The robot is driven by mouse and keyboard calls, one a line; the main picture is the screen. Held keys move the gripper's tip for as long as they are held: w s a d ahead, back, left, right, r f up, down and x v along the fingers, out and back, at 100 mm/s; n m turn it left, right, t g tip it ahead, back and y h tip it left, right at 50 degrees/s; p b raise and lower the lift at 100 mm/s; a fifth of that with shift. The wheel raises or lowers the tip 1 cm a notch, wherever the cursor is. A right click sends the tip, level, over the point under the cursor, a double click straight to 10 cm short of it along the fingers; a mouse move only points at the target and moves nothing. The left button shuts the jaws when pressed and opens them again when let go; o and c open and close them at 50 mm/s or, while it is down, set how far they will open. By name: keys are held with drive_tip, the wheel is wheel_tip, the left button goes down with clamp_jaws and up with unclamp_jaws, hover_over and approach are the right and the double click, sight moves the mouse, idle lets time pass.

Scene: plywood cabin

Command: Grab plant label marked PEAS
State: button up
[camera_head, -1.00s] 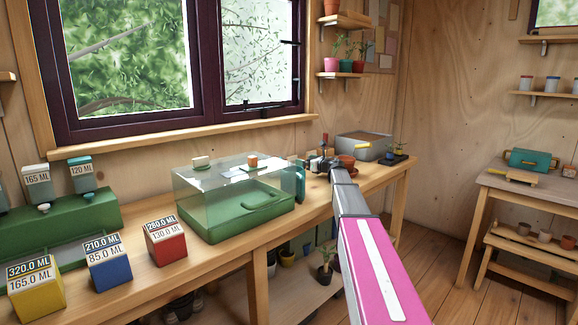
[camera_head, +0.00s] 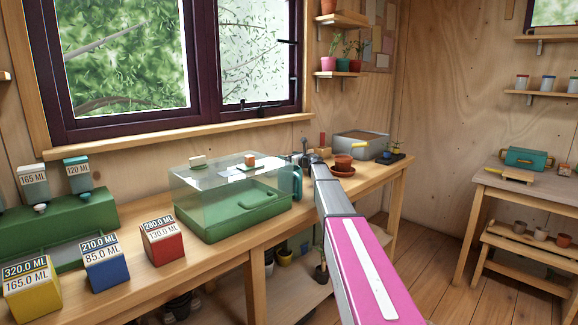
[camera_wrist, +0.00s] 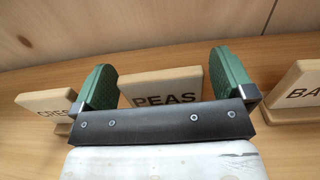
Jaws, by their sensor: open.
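The wooden plant label marked PEAS (camera_wrist: 160,86) stands on the bench in the wrist view, its lower part hidden behind my gripper's dark crossbar. My gripper (camera_wrist: 164,66) is open, with one green finger on either side of the label. The label shows between the fingers, with a gap to its right; I cannot tell whether the left finger touches it. In the head view my gripper (camera_head: 308,157) is small at the back of the bench, and the PEAS label cannot be made out there.
A label starting CRES (camera_wrist: 46,102) stands to the left and one starting BA (camera_wrist: 298,92) to the right, both close to my fingers. In the head view a clear-lidded green box (camera_head: 236,212) is left of my arm; a terracotta pot (camera_head: 343,162) and grey bin (camera_head: 362,146) are right.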

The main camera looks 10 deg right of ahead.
drive_tip(key=c, duration=0.8)
drive_tip(key=shift+r, duration=0.1)
